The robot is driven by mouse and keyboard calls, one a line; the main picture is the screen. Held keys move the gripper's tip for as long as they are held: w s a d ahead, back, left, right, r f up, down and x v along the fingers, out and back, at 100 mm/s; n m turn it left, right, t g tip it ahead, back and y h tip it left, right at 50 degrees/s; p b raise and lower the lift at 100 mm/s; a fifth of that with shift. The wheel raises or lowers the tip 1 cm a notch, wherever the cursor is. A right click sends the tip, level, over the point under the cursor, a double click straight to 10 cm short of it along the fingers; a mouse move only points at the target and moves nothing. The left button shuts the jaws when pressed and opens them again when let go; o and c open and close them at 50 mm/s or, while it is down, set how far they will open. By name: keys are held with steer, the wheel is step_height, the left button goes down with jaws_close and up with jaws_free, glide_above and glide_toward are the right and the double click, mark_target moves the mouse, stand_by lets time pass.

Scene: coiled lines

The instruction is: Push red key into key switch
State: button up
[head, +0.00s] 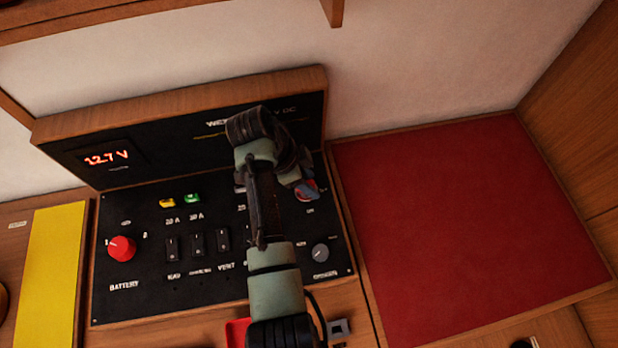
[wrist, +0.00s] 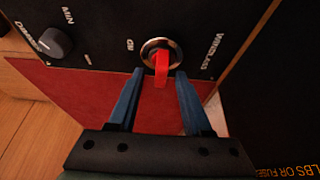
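The key switch (wrist: 150,46) is a round silver-ringed socket on the black panel in the wrist view. The red key (wrist: 161,72) stands out from it toward my wrist, its inner end at the ring; I cannot tell how deep it sits. My gripper (wrist: 159,73) has its two blue fingers spread, one on each side of the key, with gaps between them and it. In the head view my gripper (head: 306,190) is at the panel's right side, where my arm and fingers mostly hide the switch and key.
The black panel (head: 140,275) carries a red battery knob (head: 121,248), several rocker switches (head: 197,243) and a grey dimmer knob (head: 320,252), also in the wrist view (wrist: 55,42). A red mat (head: 470,220) lies clear on the right. A yellow strip (head: 52,265) lies left.

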steer(key=w+p+v, duration=0.1)
steer(key=p+v, duration=0.1)
steer(key=v, duration=1.1)
steer(key=shift+s, duration=0.5)
steer(key=shift+d, duration=0.1)
